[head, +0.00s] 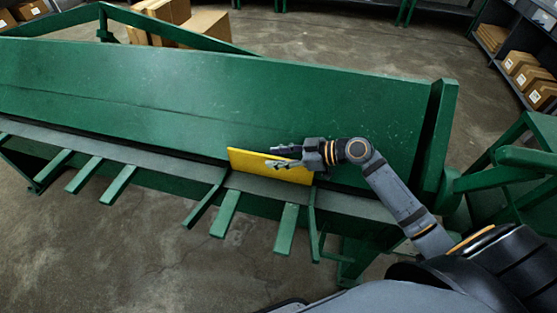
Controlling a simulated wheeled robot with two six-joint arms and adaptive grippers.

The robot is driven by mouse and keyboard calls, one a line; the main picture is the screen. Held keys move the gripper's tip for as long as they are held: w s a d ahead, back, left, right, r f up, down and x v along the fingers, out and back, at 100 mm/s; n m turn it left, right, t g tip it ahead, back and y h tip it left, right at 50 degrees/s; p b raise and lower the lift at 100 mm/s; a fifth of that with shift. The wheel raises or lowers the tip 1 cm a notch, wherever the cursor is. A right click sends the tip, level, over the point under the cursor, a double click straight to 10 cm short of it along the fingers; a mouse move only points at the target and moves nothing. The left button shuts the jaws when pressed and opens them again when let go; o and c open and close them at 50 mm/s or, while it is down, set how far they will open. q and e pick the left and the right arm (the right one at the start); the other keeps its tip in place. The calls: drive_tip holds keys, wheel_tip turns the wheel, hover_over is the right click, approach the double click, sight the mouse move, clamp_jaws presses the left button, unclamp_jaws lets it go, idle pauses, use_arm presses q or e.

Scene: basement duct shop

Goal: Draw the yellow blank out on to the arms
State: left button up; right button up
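The yellow blank (248,163) is a flat sheet standing on a long edge, leaning, at the foot of the green machine's big sloping panel (200,98). It is on the grey bed strip (262,185). My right gripper (275,157) is at the blank's upper right part. Its two fingers point left and are spread apart, one near the top edge and one in front of the yellow face. Contact with the blank cannot be told. Several green arms (226,214) stick out from the machine's front below the blank. My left gripper is not in view.
A green end post (440,140) and frame parts stand right of the panel. Cardboard boxes (205,27) stand behind the machine. A shelf with boxes (522,77) is at the far right. The concrete floor in front of the arms is clear.

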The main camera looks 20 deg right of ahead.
clamp_jaws()
idle(0.4)
